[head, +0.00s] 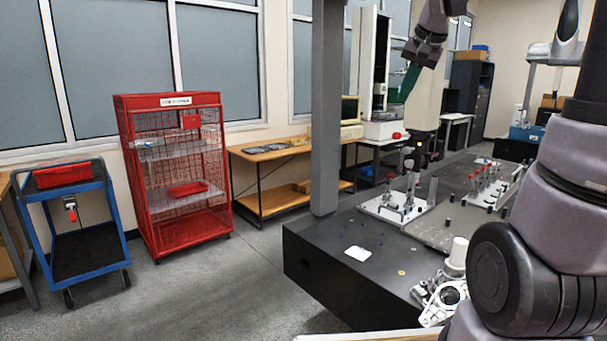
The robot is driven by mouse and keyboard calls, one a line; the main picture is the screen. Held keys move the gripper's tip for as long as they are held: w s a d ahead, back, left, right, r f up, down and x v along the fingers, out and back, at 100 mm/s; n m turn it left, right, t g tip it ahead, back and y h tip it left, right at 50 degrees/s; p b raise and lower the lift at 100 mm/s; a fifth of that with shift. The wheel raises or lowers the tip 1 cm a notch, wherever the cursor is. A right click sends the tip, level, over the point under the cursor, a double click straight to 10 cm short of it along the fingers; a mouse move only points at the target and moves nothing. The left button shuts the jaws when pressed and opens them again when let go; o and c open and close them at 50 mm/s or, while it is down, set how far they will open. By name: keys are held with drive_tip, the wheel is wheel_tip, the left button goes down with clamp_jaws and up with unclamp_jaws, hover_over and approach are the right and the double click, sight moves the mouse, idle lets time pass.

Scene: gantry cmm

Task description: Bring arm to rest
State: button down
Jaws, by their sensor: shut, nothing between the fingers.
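My gripper (407,86) is raised in the upper middle of the head view, above the height of the dark table and clear of it. It points down and to the left. Its slim green fingers look closed together, with nothing seen between them. The purple-grey end of my arm shows just above it, reaching past the top of the picture. Large links of my arm fill the right side and hide part of the table.
The dark measuring table (318,255) carries a fixture plate (385,207) with upright probes, a white card (358,253) and a metal casting (440,296). A grey column (326,110) stands at its left. A red cage (172,170) and blue cart (75,225) stand left; floor between is clear.

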drive_tip(key=s+a+f+n, duration=0.1)
drive_tip(key=s+a+f, duration=0.1)
drive_tip(key=s, duration=0.8)
drive_tip(key=s+a+f+n+t, duration=0.1)
drive_tip(key=s+f, duration=0.2)
drive_tip(key=s, duration=0.8)
drive_tip(key=shift+s+a+y, duration=0.25)
drive_tip(key=shift+a+y, duration=0.15)
